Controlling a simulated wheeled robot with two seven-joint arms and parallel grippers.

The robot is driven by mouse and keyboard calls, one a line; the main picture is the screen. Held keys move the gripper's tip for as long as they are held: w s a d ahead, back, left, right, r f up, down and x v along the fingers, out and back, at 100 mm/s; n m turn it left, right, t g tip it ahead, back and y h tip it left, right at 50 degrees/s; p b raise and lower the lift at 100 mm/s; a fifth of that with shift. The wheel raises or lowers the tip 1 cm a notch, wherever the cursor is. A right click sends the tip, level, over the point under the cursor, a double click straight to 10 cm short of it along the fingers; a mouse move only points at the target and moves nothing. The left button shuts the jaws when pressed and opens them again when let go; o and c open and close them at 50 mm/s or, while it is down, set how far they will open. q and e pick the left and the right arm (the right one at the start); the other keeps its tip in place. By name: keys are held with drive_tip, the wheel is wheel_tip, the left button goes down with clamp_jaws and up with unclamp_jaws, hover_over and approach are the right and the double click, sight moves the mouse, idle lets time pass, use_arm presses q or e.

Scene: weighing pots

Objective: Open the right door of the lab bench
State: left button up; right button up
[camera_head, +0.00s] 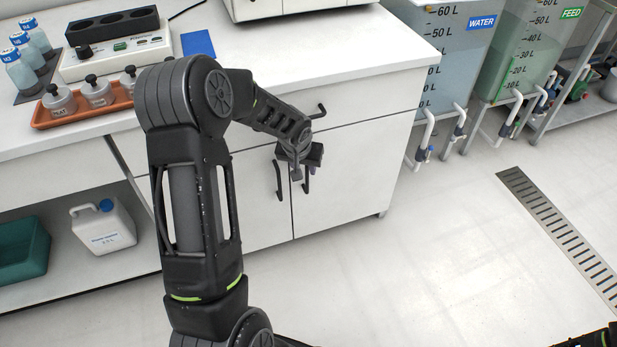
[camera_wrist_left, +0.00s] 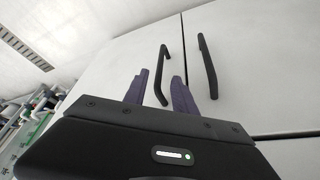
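The right door (camera_head: 350,172) of the white lab bench is shut, flush with the left door (camera_head: 255,205). Its upright black handle (camera_head: 306,181) stands beside the left door's handle (camera_head: 278,181). My left gripper (camera_head: 299,172) is at the upper part of the right door's handle and partly covers it. In the left wrist view, the gripper (camera_wrist_left: 161,90) is open. The right door's handle (camera_wrist_left: 162,76) shows between its two purple-grey fingers; contact cannot be told. The left door's handle (camera_wrist_left: 207,65) is outside the fingers.
A drawer handle (camera_head: 318,111) sticks out above the doors. The benchtop (camera_head: 290,52) carries an orange tray (camera_head: 75,113) with bottles. Water and feed tanks (camera_head: 440,70) stand to the right. The floor (camera_head: 430,265) before the right door is clear.

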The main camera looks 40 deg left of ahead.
sight(306, 174)
use_arm(q)
drive_tip(key=b+x, duration=0.1)
drive_tip(key=x, duration=0.6)
drive_tip(key=shift+f, duration=0.3)
drive_tip(key=shift+w, duration=0.1)
drive_tip(key=shift+c, duration=0.3)
clamp_jaws()
idle(0.7)
